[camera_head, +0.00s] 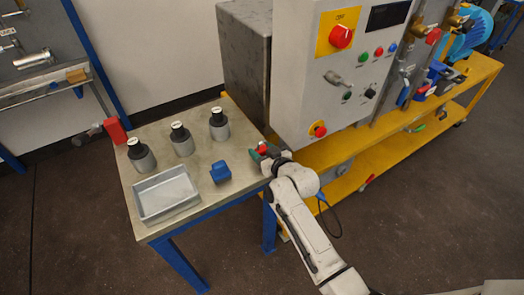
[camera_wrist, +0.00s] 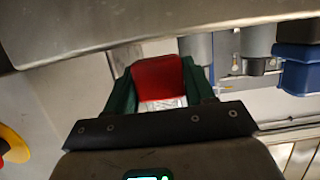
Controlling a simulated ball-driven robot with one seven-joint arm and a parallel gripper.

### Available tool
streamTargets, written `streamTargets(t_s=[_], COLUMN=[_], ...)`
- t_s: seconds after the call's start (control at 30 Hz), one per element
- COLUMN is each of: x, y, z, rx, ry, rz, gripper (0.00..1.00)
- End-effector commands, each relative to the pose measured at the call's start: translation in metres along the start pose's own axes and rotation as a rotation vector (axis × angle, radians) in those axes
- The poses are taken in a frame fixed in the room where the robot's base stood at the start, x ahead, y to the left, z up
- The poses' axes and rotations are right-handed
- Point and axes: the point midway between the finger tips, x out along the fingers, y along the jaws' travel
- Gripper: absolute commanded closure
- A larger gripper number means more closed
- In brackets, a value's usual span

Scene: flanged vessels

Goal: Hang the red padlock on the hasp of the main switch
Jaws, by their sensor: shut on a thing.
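The red padlock (camera_wrist: 158,78) is held between the green fingers of my gripper (camera_wrist: 160,92) in the wrist view; its shackle cannot be made out. In the head view my gripper (camera_head: 264,153) is over the right end of the table, and a small red part of the padlock (camera_head: 262,147) shows there. The main switch (camera_head: 341,36) is a red knob on a yellow plate, high on the grey cabinet front, up and right of my gripper. Its hasp is too small to tell. The padlock is apart from the switch.
The grey cabinet (camera_head: 300,85) stands close right of my gripper, with a red-yellow button (camera_head: 318,129) low on its front. A yellow bench (camera_head: 350,150) runs right.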

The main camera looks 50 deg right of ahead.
Motion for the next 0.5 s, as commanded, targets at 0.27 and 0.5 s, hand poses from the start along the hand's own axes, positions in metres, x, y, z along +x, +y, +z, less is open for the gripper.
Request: streamTargets(t_s=[0.27, 0.5], x=[-0.007, -0.012], y=[0.0, 0.0], z=[-0.023, -0.039], rx=[0.001, 0.001], ry=[0.001, 0.0], rz=[0.0, 0.0], gripper=[0.77, 0.77])
